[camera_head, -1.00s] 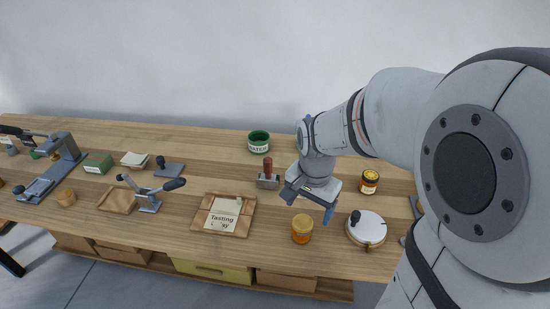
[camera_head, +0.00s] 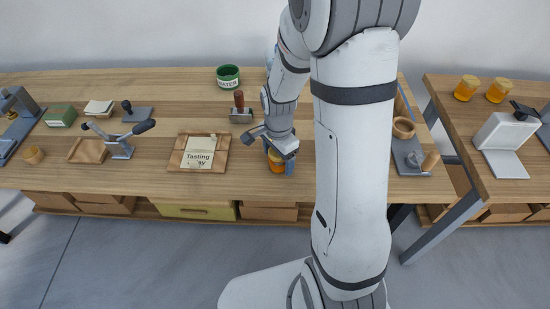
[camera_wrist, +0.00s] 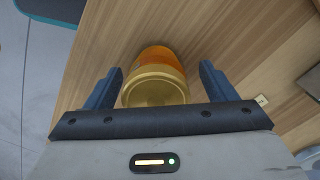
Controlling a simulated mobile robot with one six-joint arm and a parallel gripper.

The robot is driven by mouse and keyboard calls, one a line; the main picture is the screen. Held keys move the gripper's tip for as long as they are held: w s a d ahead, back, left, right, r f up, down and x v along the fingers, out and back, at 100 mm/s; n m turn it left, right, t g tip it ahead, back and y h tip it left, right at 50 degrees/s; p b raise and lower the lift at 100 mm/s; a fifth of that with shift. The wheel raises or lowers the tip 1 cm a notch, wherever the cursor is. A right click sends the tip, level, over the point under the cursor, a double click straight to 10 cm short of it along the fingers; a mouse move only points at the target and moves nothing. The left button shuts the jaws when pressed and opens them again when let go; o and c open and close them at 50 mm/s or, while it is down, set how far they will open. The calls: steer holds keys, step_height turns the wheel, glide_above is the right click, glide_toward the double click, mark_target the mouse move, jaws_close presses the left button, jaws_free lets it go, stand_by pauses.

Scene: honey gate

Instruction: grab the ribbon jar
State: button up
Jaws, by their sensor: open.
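An amber honey jar (camera_head: 277,165) with a gold lid stands on the long bench, partly hidden under my gripper (camera_head: 271,150). In the wrist view the jar (camera_wrist: 158,75) lies between the two fingers of my gripper (camera_wrist: 160,80), its lid facing the camera. My gripper is open, with one finger on each side and a visible gap at both sides of the jar. I see no ribbon on the part of the jar that shows. Two more amber jars (camera_head: 466,88) (camera_head: 499,91) stand on the right-hand table.
A wooden tray (camera_head: 224,153) with a "Tasting" card and a stamp with a wooden handle (camera_head: 239,107) are left of the gripper. A green "WATER" pot (camera_head: 228,76) stands behind. My arm hides the bench right of the jar. A gap separates the bench from the right-hand table (camera_head: 450,115).

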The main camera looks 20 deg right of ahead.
steer(key=shift+f, duration=0.1)
steer(key=c, duration=1.2)
